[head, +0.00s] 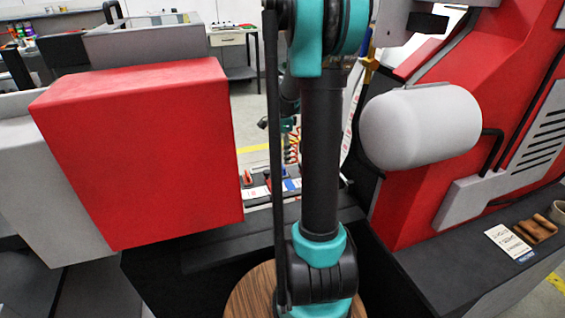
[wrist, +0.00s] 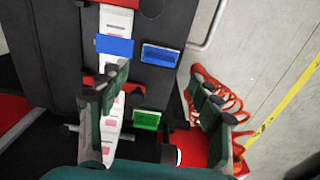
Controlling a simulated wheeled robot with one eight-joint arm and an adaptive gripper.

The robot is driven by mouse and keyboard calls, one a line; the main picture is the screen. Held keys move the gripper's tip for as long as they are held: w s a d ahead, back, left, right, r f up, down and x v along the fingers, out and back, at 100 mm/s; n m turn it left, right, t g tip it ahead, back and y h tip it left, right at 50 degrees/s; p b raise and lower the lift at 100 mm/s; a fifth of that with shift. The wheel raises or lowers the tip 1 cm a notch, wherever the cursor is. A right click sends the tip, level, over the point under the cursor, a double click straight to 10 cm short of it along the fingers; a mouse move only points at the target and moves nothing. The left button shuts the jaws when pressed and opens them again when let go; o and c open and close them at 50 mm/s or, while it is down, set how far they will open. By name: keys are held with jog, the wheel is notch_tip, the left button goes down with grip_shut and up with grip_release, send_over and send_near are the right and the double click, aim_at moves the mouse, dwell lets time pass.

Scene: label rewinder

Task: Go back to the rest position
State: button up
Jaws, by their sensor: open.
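My gripper (wrist: 160,97) is open in the wrist view, its two dark green fingers spread apart with nothing between them. Below it is the rewinder's dark panel (wrist: 62,40) with a white label strip (wrist: 117,22) running down it. A blue block (wrist: 114,46) lies across the strip, and a blue button-like part (wrist: 160,55) and a green one (wrist: 146,119) sit beside it. In the head view my arm stands upright in the middle and hides much of the rewinder; my gripper is mostly hidden behind it.
A red box-shaped housing (head: 140,150) is close on the left. A white rounded cylinder (head: 420,125) and red machine body (head: 410,205) stand on the right. A label card (head: 508,241) and brown rolls (head: 535,229) lie on the right ledge. Red coiled cable (wrist: 233,103) hangs beside the right finger.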

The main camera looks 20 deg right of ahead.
notch_tip(320, 180, up, 6)
jog(key=s+a+f+n+t, duration=0.1)
jog(key=s+a+f+n, duration=0.2)
jog(key=s+n, duration=0.2)
jog(key=s+a+f+n+t, duration=0.1)
jog(key=s+a+f+n, duration=0.3)
jog(key=s, duration=0.5)
jog(key=s+a+f+n+t, duration=0.2)
jog(key=s+a+f+n, duration=0.1)
jog(key=s+n, duration=0.5)
jog(key=shift+a+f, duration=0.15)
jog(key=shift+f, duration=0.05)
jog(key=shift+s+f+n, duration=0.15)
jog(key=shift+s+n, duration=0.1)
jog(key=shift+n, duration=0.15)
jog(key=shift+s, duration=0.15)
